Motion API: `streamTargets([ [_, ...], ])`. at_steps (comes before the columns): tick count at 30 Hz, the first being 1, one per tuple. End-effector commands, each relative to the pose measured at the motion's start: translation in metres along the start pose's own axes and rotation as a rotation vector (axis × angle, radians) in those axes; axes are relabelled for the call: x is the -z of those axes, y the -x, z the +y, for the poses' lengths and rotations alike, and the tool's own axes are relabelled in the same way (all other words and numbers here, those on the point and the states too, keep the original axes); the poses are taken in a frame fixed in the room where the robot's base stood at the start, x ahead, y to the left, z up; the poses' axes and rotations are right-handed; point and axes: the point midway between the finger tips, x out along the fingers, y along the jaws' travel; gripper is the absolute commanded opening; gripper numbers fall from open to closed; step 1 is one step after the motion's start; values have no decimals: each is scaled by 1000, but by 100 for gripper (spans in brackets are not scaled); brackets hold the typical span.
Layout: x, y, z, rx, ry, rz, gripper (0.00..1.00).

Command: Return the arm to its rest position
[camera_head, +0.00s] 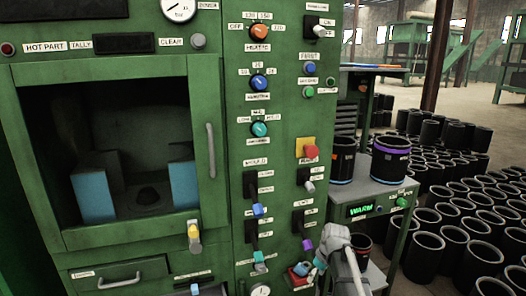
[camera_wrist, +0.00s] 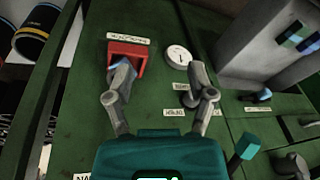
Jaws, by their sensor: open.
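My gripper (camera_wrist: 160,75) is open in the wrist view, its two grey fingers spread with nothing between them. It is close in front of the green machine panel (camera_wrist: 70,140). A red square guard (camera_wrist: 127,50) is just beyond the left finger, and a round white gauge (camera_wrist: 178,55) is near the right fingertip. I cannot tell whether a finger touches the guard. In the head view my grey arm is at the lower middle, with my gripper (camera_head: 314,264) by the panel's lower right, beside the red guard (camera_head: 298,272).
The green machine (camera_head: 220,180) carries several knobs, levers and a windowed door (camera_head: 120,150). To the right, a stand (camera_head: 395,195) with a WARM display holds two black sleeves (camera_head: 390,158). Many black sleeves (camera_head: 475,220) cover the floor at right.

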Motion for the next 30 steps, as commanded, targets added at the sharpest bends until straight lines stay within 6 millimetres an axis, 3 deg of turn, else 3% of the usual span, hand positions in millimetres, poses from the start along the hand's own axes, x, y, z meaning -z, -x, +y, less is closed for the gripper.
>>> streamTargets([
  [1, -16, 0, -18, -9, -52, -20, 71],
  [6, -52, 1, -54, -53, -261, -80, 71],
  [15, -95, 4, -93, -131, -525, -138, 71],
  [23, -122, 8, -115, -187, -677, -162, 71],
  [30, -112, 35, -115, -183, -671, -160, 71],
])
